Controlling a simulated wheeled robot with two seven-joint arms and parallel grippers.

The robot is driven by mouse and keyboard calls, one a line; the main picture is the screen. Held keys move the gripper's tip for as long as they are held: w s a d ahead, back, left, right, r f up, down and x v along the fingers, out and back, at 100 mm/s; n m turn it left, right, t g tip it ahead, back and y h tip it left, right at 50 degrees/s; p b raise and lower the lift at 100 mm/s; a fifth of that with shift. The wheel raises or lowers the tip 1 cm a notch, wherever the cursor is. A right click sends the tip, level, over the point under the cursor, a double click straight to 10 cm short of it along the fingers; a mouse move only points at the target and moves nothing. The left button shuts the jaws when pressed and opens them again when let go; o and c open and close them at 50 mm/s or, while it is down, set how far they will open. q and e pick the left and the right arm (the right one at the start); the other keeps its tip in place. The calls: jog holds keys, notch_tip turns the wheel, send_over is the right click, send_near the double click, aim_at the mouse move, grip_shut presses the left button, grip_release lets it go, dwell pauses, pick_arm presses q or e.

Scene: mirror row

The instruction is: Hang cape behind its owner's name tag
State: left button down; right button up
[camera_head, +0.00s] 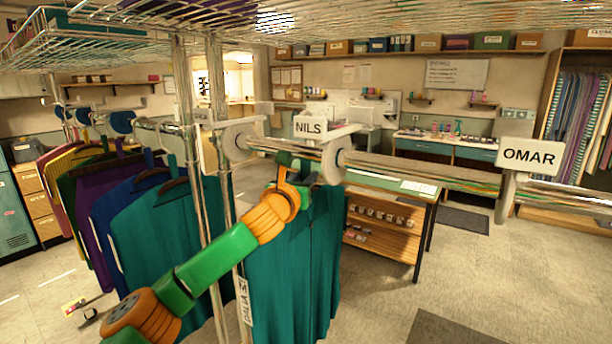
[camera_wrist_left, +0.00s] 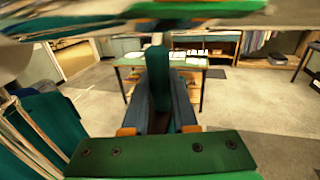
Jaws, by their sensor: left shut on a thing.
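A teal cape (camera_head: 295,255) hangs from my left gripper (camera_head: 298,168), just below the rail and under the NILS tag (camera_head: 310,128). A white label (camera_head: 245,300) on its edge appears to read DALIA S. My left gripper is shut on the cape's upper part; a teal upright piece (camera_wrist_left: 157,80) shows between the fingers in the left wrist view (camera_wrist_left: 158,130). I cannot tell whether a hook rests on the rail. The OMAR tag (camera_head: 530,157) stands farther right. No DALIA tag is readable. My right gripper is not in view.
White discs (camera_head: 333,160) sit on the rail (camera_head: 420,172) near NILS. Metal posts (camera_head: 190,200) stand left of the held cape. Several capes, including another teal one (camera_head: 165,230), hang at left. A wire shelf (camera_head: 330,25) runs overhead. The rail toward OMAR is bare.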

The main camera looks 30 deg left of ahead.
pick_arm(q)
jog(key=s, duration=0.4)
jog(key=shift+a, duration=0.35)
jog(key=shift+a+v, duration=0.2)
jog(key=shift+v, duration=0.65)
jog(key=shift+a+v, duration=0.15)
jog(key=shift+v, duration=0.7)
jog(key=shift+s+a+f+b, duration=0.15)
jog(key=shift+f+b, duration=0.3)
jog(key=shift+f, duration=0.25)
jog(key=shift+f+b, duration=0.5)
jog(key=shift+f, duration=0.55)
jog(key=c, duration=0.6)
grip_release()
jog(key=o, duration=0.6)
